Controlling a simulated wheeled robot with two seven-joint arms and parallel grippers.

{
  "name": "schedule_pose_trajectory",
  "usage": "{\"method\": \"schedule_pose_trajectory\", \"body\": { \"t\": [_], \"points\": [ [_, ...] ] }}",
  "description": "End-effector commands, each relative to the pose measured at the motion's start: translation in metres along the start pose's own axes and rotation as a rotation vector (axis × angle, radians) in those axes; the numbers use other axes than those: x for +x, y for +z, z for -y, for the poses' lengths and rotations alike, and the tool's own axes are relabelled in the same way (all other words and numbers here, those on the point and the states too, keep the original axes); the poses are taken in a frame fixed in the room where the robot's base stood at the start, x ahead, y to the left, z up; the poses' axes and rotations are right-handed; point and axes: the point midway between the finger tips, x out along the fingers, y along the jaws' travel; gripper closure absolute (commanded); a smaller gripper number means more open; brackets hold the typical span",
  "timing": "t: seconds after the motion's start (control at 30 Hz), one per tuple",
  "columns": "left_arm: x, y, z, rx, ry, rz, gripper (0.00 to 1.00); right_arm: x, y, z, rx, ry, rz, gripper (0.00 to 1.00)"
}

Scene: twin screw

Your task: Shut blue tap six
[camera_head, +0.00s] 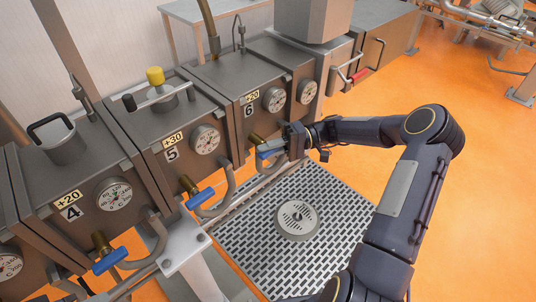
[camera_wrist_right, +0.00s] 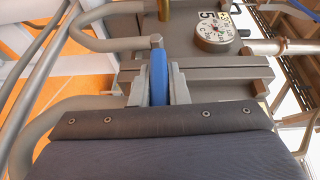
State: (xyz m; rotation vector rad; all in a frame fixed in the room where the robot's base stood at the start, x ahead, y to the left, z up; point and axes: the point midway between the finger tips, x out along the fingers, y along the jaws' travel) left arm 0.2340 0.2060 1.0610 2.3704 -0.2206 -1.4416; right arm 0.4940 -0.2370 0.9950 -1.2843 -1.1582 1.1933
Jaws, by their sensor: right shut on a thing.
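Blue tap six (camera_head: 264,154) sits on a brass pipe low on the front of the tank marked 6, in the head view. My right gripper (camera_head: 284,150) is at the tap and shut on its blue handle, hiding part of it. In the right wrist view the blue handle (camera_wrist_right: 158,76) stands between the two grey fingers of my right gripper (camera_wrist_right: 158,86), with a finger against each side. Whether the tap is open or shut is hard to tell. My left gripper is not in view.
Blue taps five (camera_head: 201,198) and four (camera_head: 110,260) stand to the left on like tanks with dials. A curved grey pipe (camera_head: 230,188) runs beside them. A perforated floor grate (camera_head: 255,240) with a round drain lies below my right arm.

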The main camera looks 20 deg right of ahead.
Motion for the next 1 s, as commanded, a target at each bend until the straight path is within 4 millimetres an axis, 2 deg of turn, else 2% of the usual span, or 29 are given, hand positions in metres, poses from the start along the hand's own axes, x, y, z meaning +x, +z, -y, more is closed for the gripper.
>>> {"method": "schedule_pose_trajectory", "body": {
  "t": [0.67,0.7,0.83,1.0],
  "points": [
    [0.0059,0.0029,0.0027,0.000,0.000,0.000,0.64,-0.0005,-0.0002,-0.0004,0.027,-0.062,-0.003,1.00],
    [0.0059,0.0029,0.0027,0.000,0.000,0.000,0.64,-0.0005,-0.0002,-0.0004,0.027,-0.062,-0.003,0.82],
    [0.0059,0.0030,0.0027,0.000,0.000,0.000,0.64,-0.0004,-0.0001,-0.0004,0.027,-0.062,-0.003,0.65],
    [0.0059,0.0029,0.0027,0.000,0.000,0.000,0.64,-0.0002,-0.0001,-0.0002,0.027,-0.061,-0.002,0.64]
  ]
}}
